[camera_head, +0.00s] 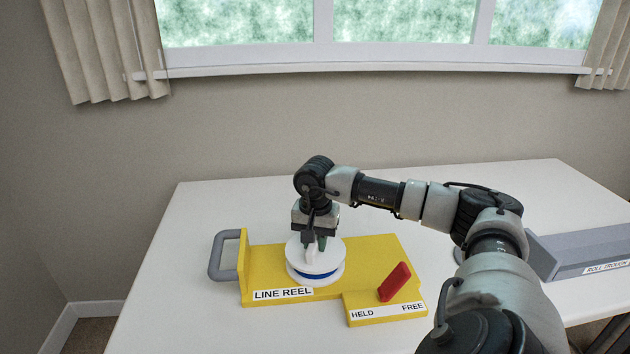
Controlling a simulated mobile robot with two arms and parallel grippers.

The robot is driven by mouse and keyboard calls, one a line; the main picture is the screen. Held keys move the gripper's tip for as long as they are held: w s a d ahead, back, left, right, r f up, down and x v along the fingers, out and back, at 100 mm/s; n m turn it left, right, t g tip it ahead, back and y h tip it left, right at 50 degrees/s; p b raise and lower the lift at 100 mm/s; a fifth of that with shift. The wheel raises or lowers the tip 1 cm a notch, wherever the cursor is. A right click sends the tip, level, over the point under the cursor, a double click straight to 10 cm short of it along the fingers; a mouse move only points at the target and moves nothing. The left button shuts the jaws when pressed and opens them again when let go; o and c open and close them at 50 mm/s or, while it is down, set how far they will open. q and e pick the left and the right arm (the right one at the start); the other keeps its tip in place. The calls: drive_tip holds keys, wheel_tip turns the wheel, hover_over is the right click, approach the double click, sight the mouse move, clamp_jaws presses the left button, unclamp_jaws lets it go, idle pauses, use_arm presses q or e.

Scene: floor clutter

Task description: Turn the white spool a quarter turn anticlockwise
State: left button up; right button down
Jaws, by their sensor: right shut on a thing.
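The white spool (333,263) has a blue band around its middle and sits upright on the yellow "LINE REEL" base (385,252) on the white table. My right gripper (315,245) points straight down over the spool and is shut on the raised white grip at its top. The fingers hide part of that grip. A red lever (395,282) stands tilted on the base's front right part, between the labels "HELD" and "FREE". My left gripper is not in view.
A grey handle (216,256) sticks out at the base's left side. A grey "ROLL-TROUGH" (585,250) lies at the right of the white table (180,300). My right arm crosses over the table's right half. The table's left and back are clear.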

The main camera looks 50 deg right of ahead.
drive_tip(key=shift+n, duration=1.9)
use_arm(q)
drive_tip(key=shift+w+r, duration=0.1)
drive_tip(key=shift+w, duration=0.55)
use_arm(e)
drive_tip(key=shift+n, duration=0.3)
